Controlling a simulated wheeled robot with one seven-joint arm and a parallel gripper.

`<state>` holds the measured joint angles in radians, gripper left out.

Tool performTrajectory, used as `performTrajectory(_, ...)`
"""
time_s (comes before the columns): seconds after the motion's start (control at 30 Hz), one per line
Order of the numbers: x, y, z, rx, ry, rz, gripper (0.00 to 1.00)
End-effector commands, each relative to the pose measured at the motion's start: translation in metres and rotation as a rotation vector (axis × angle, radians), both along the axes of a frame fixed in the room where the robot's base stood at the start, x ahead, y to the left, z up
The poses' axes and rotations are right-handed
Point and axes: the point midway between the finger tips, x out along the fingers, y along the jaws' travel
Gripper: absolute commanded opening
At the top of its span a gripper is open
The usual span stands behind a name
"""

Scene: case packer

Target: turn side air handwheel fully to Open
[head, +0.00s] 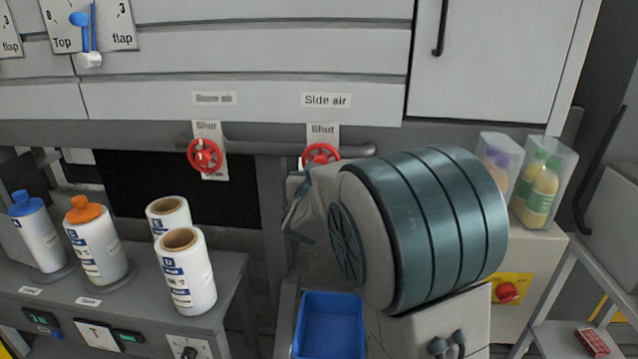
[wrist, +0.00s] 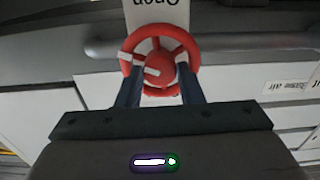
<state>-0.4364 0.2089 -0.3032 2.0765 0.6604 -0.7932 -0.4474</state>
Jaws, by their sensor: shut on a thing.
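The side air handwheel (head: 321,154) is a small red wheel under the "Side air" label (head: 326,100), on a plate (head: 322,133) reading "Shut" at its top. My arm hides its lower part in the head view. In the wrist view, which is upside down, the red wheel (wrist: 159,38) fills the upper middle, with white marks on its rim and hub. My gripper (wrist: 160,78) has one dark finger on each side of the wheel's near part and is shut on it. An upside-down "Open" label (wrist: 157,4) shows beyond the wheel.
A second red handwheel (head: 205,155) sits to the left on the same grey pipe (head: 362,150). White bottles and rolls stand on a bench (head: 222,275) at lower left. A blue bin (head: 329,325) is below my arm. Clear holders with bottles (head: 543,185) are at right.

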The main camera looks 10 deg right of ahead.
Motion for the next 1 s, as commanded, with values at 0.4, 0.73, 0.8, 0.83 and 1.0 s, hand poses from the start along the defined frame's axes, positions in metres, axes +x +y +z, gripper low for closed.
performTrajectory(0.4,0.0000,0.0004,-0.0055,0.379,-0.123,0.000,0.11)
performTrajectory(0.73,0.0001,0.0010,-0.0049,0.676,-0.218,0.000,0.11)
performTrajectory(0.8,0.0003,0.0011,-0.0048,0.735,-0.237,0.001,0.11)
performTrajectory(0.83,0.0003,0.0014,-0.0049,0.761,-0.245,0.001,0.11)
performTrajectory(1.0,0.0005,0.0015,-0.0038,0.889,-0.286,0.000,0.11)
